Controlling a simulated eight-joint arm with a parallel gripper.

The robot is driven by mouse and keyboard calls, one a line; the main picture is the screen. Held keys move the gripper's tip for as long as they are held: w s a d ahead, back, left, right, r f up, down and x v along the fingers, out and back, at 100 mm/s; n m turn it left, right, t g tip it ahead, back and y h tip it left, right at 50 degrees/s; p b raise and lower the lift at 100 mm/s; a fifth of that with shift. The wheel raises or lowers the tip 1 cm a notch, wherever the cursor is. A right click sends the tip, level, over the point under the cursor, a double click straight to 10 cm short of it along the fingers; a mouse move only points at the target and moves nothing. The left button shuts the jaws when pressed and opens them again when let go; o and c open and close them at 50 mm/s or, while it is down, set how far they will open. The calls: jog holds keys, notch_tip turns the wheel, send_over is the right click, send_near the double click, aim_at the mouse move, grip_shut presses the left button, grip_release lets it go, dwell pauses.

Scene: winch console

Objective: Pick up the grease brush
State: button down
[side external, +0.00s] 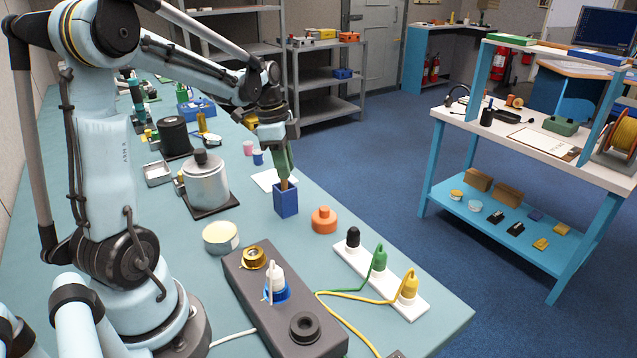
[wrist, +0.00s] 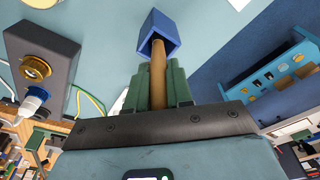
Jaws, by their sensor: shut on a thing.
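The grease brush shows as a wooden handle (side external: 284,185) standing in a blue square holder (side external: 286,203) on the teal bench. My gripper (side external: 284,174) points down over the holder with its green fingers shut on the handle. In the wrist view the brown handle (wrist: 159,62) runs between the green fingers (wrist: 158,88) into the blue holder (wrist: 162,32). The brush's lower end is hidden inside the holder.
An orange knob-topped piece (side external: 324,220) stands just right of the holder. A silver pot (side external: 206,182) is on the left, and a dark console (side external: 280,300) and plug strip (side external: 385,280) lie in front. White paper (side external: 268,179) lies behind.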

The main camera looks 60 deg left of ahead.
jog(key=shift+r, duration=5)
jog(key=shift+d, duration=0.1)
jog(key=s+d+f+n+y, duration=0.1)
jog(key=d+n, duration=0.8)
jog(key=d, duration=0.9)
jog(key=shift+d+f+t, duration=0.3)
jog(key=shift+f, duration=0.25)
